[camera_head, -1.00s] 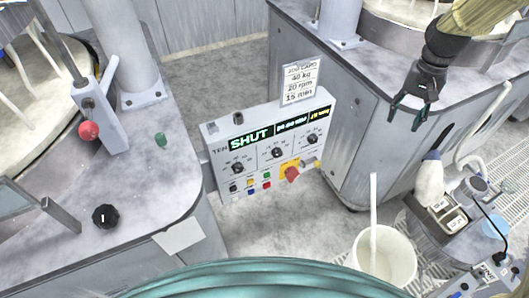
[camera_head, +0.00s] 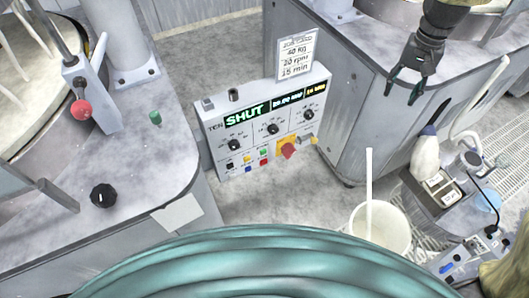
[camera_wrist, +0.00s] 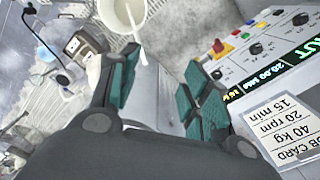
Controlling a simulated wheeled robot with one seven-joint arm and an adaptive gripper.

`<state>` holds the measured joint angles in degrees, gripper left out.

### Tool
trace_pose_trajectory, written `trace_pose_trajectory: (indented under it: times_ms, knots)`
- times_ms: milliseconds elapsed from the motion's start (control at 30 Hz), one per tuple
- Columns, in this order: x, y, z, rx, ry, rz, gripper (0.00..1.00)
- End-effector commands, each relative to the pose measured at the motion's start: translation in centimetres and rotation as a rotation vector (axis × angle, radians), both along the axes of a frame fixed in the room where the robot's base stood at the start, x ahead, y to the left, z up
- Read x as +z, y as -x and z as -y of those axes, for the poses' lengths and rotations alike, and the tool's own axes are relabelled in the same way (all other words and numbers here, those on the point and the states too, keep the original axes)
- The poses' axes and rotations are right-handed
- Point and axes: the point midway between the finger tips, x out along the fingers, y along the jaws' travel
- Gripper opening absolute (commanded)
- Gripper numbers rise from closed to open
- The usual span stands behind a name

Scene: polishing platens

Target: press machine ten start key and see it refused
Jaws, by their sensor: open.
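The machine ten control panel (camera_head: 216,166) stands in the middle of the head view, marked TEN, its display (camera_head: 246,114) reading SHUT. Below are three dials and a cluster of small coloured keys, with a green key (camera_head: 263,153) among them. A red knob on a yellow plate (camera_head: 288,150) sits to their right. My gripper (camera_head: 406,84) is open and empty, to the right of the panel and apart from it. In the wrist view the open fingers (camera_wrist: 152,88) show, with the panel (camera_wrist: 232,62) upside down at the right. Its key cluster also shows there.
A job card (camera_head: 295,54) reading 40 kg, 20 rpm, 15 min stands above the panel. A white bucket (camera_head: 380,232) with a stick stands at the lower right, near a bench with a bottle (camera_head: 425,154). A lever with a red ball (camera_head: 81,110) is at left.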

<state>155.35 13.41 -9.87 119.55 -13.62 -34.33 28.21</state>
Motion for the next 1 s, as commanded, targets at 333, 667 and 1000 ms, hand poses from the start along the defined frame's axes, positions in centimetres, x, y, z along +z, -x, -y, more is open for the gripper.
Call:
trace_pose_trajectory:
  times_ms: [333, 667, 1000]
  knots:
    - [0.00, 0.00, 0.00, 0.000, 0.000, 0.000, 0.33]
    - [0.00, 0.00, 0.00, 0.000, 0.000, 0.000, 0.00]
    - [0.00, 0.00, 0.00, 0.000, 0.000, 0.000, 0.00]
